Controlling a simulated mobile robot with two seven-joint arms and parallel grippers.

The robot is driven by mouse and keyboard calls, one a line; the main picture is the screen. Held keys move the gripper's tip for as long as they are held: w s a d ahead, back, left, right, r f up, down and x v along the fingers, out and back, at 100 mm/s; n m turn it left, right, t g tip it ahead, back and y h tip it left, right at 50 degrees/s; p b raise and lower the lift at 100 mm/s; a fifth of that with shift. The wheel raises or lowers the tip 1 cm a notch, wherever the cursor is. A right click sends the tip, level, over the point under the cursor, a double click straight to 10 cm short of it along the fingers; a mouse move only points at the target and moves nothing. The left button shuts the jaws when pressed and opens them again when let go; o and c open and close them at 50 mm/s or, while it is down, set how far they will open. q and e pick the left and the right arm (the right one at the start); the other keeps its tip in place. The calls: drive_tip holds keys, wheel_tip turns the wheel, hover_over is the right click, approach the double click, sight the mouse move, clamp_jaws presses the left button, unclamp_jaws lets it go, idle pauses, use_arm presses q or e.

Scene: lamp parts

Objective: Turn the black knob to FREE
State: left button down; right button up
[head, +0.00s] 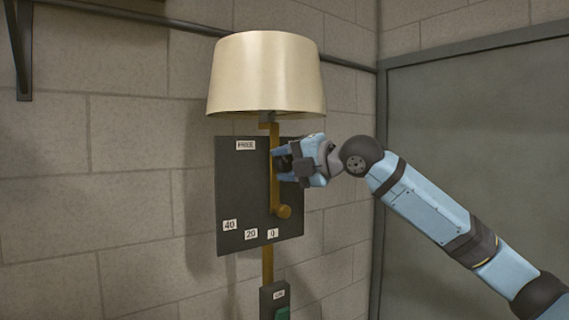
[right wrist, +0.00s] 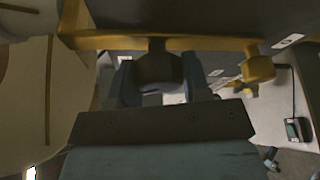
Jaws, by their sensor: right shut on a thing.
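The black knob (right wrist: 158,68) shows between the two fingers of my right gripper (right wrist: 160,84) in the right wrist view. In the head view my right gripper (head: 281,161) comes in from the right, just right of the upright brass bar (head: 275,180), and is shut on the knob, which its fingers mostly hide. The FREE label (head: 245,145) is at the top of the dark panel (head: 235,190), left of the bar. I cannot tell where the knob's pointer faces. My left gripper is not in view.
A cream lampshade (head: 267,75) hangs close above the gripper. The labels 40 (head: 230,225), 20 (head: 251,234) and 0 (head: 272,233) are low on the panel. A dark switch box (head: 268,300) is below.

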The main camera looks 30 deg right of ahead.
drive_tip(key=shift+f+n+g+h, duration=0.1)
drive_tip(key=shift+n+g+h, duration=0.35)
drive_tip(key=shift+n, duration=0.75)
drive_tip(key=o, duration=0.9)
